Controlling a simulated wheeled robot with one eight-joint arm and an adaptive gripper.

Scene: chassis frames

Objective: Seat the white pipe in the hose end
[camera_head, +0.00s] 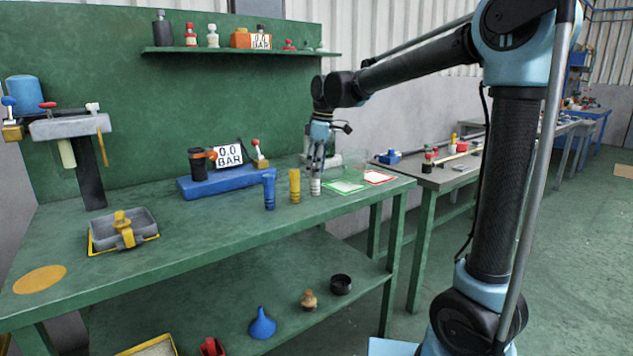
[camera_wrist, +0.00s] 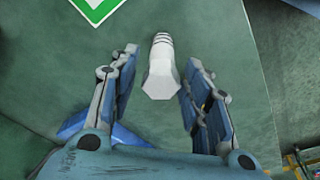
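The white pipe (camera_head: 315,187) stands upright on the green bench, at the right of a row with a yellow pipe (camera_head: 294,186) and a blue pipe (camera_head: 269,191). My gripper (camera_head: 317,170) points down just above it. In the wrist view the white pipe (camera_wrist: 161,68) lies between the two spread fingers, with a gap on each side. My gripper is open and empty. A blue base (camera_head: 222,185) carries a black upright cylinder (camera_head: 198,165) with an orange clamp, beside a sign reading 0.0 BAR. I cannot tell for certain which part is the hose end.
A green-framed card (camera_head: 346,186) and a red-framed card (camera_head: 376,177) lie right of the pipes. A grey tray (camera_head: 105,234) with a yellow handle and a post-mounted grey fixture (camera_head: 70,126) stand at left. The bench's front middle is clear.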

